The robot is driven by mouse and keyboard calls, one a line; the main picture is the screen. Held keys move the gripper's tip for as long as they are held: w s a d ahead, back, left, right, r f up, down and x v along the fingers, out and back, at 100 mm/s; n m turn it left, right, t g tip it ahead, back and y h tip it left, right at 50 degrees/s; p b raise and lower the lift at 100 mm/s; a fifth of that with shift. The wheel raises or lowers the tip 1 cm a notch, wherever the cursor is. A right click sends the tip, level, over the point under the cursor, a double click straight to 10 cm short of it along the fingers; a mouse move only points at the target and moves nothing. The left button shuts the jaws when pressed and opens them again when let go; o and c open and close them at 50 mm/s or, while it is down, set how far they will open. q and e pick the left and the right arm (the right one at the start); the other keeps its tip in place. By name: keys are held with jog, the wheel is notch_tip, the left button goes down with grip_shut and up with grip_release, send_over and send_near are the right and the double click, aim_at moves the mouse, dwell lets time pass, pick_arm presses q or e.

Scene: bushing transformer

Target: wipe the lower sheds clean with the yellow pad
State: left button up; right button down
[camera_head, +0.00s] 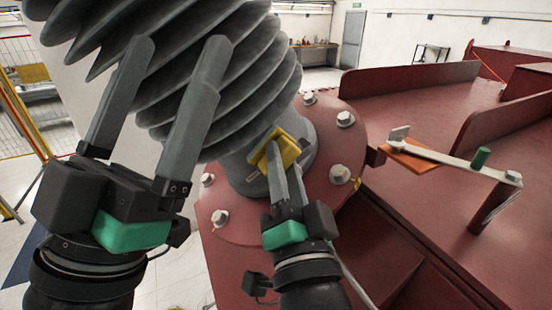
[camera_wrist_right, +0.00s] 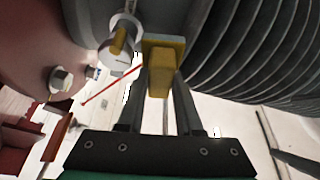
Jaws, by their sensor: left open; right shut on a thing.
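The grey ribbed sheds (camera_head: 262,85) of the bushing lean across the upper left of the head view; they also fill the upper right of the right wrist view (camera_wrist_right: 265,45). The yellow pad (camera_head: 285,148) is at the smooth grey base below the lowest shed. My right gripper (camera_head: 275,165) is shut on the pad's block-shaped part (camera_wrist_right: 161,75). Whether the pad touches the grey surface cannot be told. My left gripper (camera_head: 180,50) is open and empty, its two fingers spread in front of the sheds and hiding part of them.
The bushing stands on a round red flange (camera_head: 240,225) ringed with bolts (camera_head: 340,173). To the right, a metal bar with a green peg (camera_head: 481,157) and an orange plate (camera_head: 415,158) sticks out above the red tank top (camera_head: 430,110). A yellow fence stands far left.

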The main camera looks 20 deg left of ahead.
jog(key=shift+w+d+f+p, duration=0.1)
jog(key=shift+w+d+p, duration=0.1)
jog(key=shift+p, duration=0.5)
jog(key=shift+s+a, duration=0.1)
jog(key=r+p, duration=0.1)
jog(key=s+a+r+p, duration=0.1)
jog(key=r, duration=0.1)
jog(key=shift+a, duration=0.1)
jog(key=shift+s+a+r+p, duration=0.2)
jog(key=shift+s+r+p, duration=0.05)
jog(key=shift+r+p, duration=0.1)
jog(key=r+p, duration=0.1)
jog(key=s+a+r+p, duration=0.1)
jog(key=r, duration=0.1)
jog(key=shift+s+p, duration=0.2)
jog(key=shift+p, duration=0.15)
